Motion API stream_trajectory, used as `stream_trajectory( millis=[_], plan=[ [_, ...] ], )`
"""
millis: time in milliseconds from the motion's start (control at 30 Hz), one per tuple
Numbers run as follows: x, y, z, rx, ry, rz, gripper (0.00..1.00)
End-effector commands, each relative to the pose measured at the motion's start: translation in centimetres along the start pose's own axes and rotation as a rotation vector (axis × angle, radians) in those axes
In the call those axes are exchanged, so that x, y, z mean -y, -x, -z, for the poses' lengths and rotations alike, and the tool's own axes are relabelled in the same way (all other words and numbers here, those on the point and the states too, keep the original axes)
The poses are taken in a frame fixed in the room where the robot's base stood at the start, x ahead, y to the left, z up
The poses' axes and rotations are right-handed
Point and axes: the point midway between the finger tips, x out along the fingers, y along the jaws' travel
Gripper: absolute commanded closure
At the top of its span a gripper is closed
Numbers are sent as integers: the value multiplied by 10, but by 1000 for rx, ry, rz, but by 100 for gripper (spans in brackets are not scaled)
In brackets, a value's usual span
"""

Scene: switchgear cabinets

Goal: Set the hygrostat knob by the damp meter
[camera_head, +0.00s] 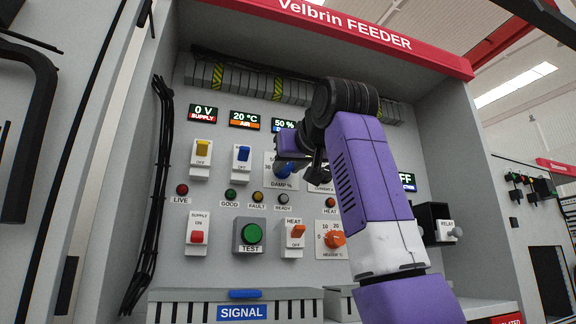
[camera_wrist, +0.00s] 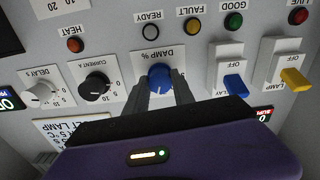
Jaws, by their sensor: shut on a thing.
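The hygrostat knob is the blue knob (camera_wrist: 160,76) on a white plate marked DAMP %. In the wrist view the picture is upside down and my gripper (camera_wrist: 163,84) has its two fingers on either side of the knob, closed on it. In the head view the blue knob (camera_head: 284,171) shows partly behind my gripper (camera_head: 296,168). The damp meter (camera_head: 284,124) above it reads 50 %; its lower label is partly covered by my arm. The fingers and knob hide much of the scale, so I cannot read the pointer's setting.
A black CURRENT A knob (camera_wrist: 95,86) and a white DELAY knob (camera_wrist: 40,94) sit beside it. Blue (camera_wrist: 235,86) and yellow (camera_wrist: 294,79) switches stand on the other side. Below are a green TEST button (camera_head: 251,234) and an orange heater knob (camera_head: 335,239).

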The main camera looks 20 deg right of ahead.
Motion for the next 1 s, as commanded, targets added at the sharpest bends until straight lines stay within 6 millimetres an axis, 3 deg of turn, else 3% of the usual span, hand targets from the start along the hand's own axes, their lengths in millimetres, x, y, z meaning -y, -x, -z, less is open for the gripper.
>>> stream_trajectory(
  millis=[1000],
  plan=[
    [-2, 0, 1, 1, 965, -1, 100]
  ],
)
